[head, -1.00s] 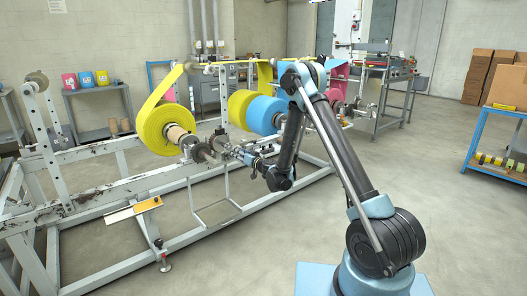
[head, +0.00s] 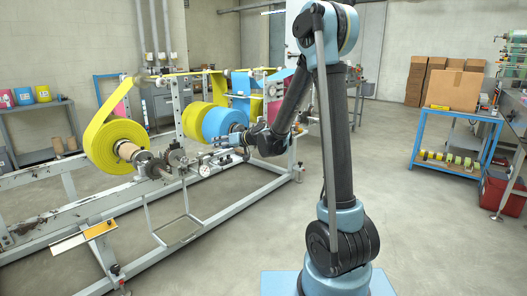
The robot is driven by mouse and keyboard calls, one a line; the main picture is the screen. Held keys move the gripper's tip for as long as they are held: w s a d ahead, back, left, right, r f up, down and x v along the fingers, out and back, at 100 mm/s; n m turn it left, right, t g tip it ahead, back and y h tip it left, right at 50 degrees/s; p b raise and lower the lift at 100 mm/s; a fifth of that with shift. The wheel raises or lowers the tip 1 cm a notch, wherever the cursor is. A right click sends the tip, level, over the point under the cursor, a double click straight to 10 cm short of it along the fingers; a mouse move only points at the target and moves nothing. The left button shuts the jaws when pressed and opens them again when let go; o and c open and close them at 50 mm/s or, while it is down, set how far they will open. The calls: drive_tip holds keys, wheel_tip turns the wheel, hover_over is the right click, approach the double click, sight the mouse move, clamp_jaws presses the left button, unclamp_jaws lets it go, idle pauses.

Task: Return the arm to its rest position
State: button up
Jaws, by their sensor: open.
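My arm rises from its light blue base, with the dark lower link nearly upright and the elbow at the top of the head view. The forearm slopes down to the left to a bent wrist. My gripper (head: 228,140) is small here, open, and points left in front of the frame's rolls. It lies close to the blue roll (head: 225,122) in the picture; whether it touches anything cannot be told. I see nothing held in it.
A pale metal machine frame (head: 75,222) with a yellow roll (head: 112,146) fills the left. A blue cart (head: 440,117) bears a cardboard box (head: 454,90) at the right. A red bin (head: 502,192) stands beside it. The floor between my arm and the cart is clear.

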drive_tip(key=s+d+m+g+h, duration=0.2)
drive_tip(key=s+d+h, duration=0.3)
drive_tip(key=s+d, duration=1.25)
drive_tip(key=s+d+f+m+g+h, duration=0.2)
drive_tip(key=s+d+f, duration=0.3)
drive_tip(key=s+d, duration=0.5)
drive_tip(key=s+d+f+m+g+h, duration=0.2)
drive_tip(key=s+d+f+h, duration=0.2)
drive_tip(key=s+d, duration=0.7)
drive_tip(key=s+f, duration=0.1)
drive_tip(key=s, duration=0.2)
drive_tip(key=shift+m+h, duration=0.3)
drive_tip(key=shift+m, duration=0.1)
drive_tip(key=shift+a, duration=0.1)
drive_tip(key=shift+w+f, duration=0.15)
drive_tip(key=shift+w, duration=0.35)
